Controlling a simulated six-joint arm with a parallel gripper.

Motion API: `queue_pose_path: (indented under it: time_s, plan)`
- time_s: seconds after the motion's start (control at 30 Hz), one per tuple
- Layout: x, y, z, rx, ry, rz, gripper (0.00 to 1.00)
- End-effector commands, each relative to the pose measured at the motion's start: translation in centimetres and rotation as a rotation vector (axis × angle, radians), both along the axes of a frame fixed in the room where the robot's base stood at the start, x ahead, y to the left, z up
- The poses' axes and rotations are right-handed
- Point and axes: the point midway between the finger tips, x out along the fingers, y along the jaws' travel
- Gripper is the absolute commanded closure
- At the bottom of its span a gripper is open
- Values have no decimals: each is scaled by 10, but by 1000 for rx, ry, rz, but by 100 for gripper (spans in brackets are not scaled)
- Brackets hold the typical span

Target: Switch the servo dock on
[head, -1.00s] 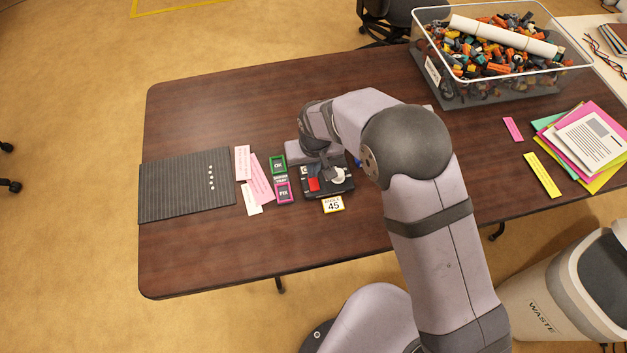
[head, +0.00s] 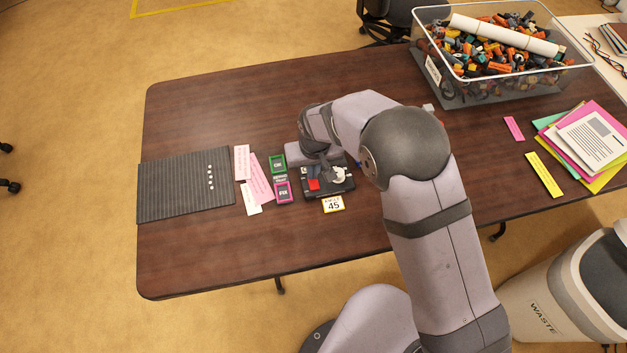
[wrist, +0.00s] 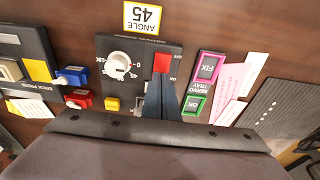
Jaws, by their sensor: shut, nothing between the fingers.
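The servo dock (head: 344,189) is a black box on the table, below the middle of the head view. It carries a red switch (head: 314,184) and a white dial (head: 339,175). In the wrist view the dock (wrist: 105,46) shows the white dial (wrist: 119,64), a yellow button (wrist: 112,104) and the red switch (wrist: 162,63). My gripper (wrist: 163,80) is shut and empty. Its fingertips are at the near edge of the red switch and hide part of it. I cannot tell whether they touch it, or which way the switch is set.
An "ANGLE 45" card (head: 333,204) lies by the dock. Green OK (head: 278,163) and pink FIX (head: 283,192) trays, paper slips and a ribbed mat (head: 185,187) lie left. A bin of parts (head: 470,95) stands back right. The wrist view shows another panel (wrist: 38,50) beside the dock.

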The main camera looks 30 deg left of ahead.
Motion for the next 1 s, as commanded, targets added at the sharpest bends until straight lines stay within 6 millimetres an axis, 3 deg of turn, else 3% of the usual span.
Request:
queue_pose_path:
  time_s: [0.33,1.0]
  plan:
    - [-1,-1,3,-4,3,0,100]
    - [-1,-1,52,-1,1,0,100]
